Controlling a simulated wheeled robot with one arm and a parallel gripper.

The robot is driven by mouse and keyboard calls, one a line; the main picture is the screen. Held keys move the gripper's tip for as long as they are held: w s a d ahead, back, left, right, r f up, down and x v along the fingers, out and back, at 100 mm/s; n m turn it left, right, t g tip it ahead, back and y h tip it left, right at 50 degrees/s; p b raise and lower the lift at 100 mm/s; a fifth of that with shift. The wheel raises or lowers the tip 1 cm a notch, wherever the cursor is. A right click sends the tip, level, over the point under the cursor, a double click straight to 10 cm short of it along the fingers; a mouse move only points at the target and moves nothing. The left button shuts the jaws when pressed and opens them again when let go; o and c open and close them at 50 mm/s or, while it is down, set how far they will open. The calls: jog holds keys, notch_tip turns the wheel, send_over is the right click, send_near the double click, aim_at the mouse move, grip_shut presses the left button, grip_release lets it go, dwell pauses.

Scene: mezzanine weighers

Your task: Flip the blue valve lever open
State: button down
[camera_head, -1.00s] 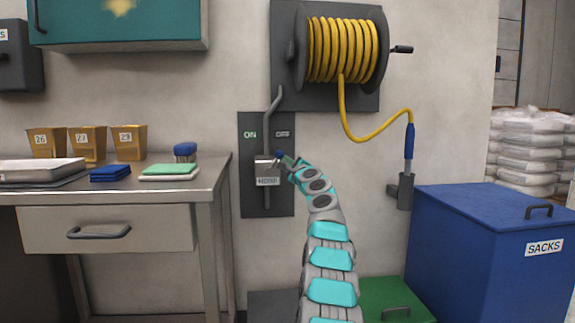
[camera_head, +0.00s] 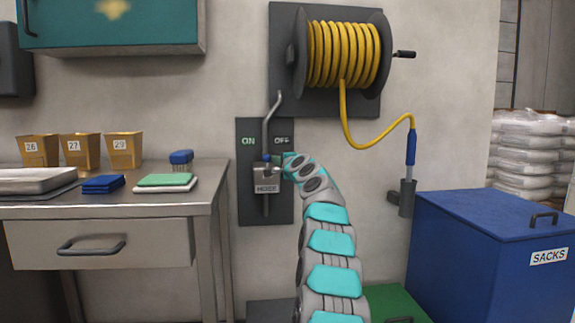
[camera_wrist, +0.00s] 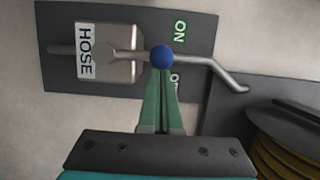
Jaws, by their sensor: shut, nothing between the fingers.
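The valve is a grey metal box marked HOSE (camera_head: 266,179) on a dark wall plate with an ON label (camera_head: 248,141) at left and OFF (camera_head: 281,140) at right. Its short lever ends in a blue knob (camera_head: 267,157), also seen in the wrist view (camera_wrist: 161,56). The lever points about straight up, between the two labels, in line with the pipe behind. My gripper (camera_wrist: 162,74) is shut and empty, its green fingertips at the knob's OFF side, apparently touching it. OFF is partly hidden by the fingers in the wrist view.
A hose reel (camera_head: 342,55) is above, its yellow hose hanging to a holder (camera_head: 407,197) at right. A steel table (camera_head: 205,205) with bins and cloths stands left. A blue SACKS chest (camera_head: 490,235) stands right. Wall left of the plate is clear.

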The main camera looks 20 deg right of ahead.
aim_at(265, 157)
jog(key=a+n+p, duration=0.2)
jog(key=a+r+n+g, duration=0.1)
jog(key=n, duration=0.1)
jog(key=shift+w+p, duration=0.4)
jog(key=shift+w+a+f+n+g+h+p, duration=0.1)
jog(key=shift+a+f+n+g+h+p, duration=0.15)
jog(key=shift+a+n+p, duration=0.2)
jog(key=shift+w+a+f+n+g+h+p, duration=0.1)
jog(key=shift+a+n+g+h+p, duration=0.2)
jog(key=shift+n, duration=0.25)
jog(key=shift+a, duration=0.1)
jog(key=s+d+r, duration=0.1)
jog(key=s+d+r+b, duration=0.1)
jog(key=s, duration=0.1)
jog(key=shift+d, duration=0.25)
jog(key=s+r+b, duration=0.1)
jog(key=s, duration=0.8)
jog(key=shift+s+r+b, duration=0.2)
jog(key=shift+s+b, duration=0.05)
jog(key=shift+b, duration=0.15)
jog(key=shift+a, duration=0.15)
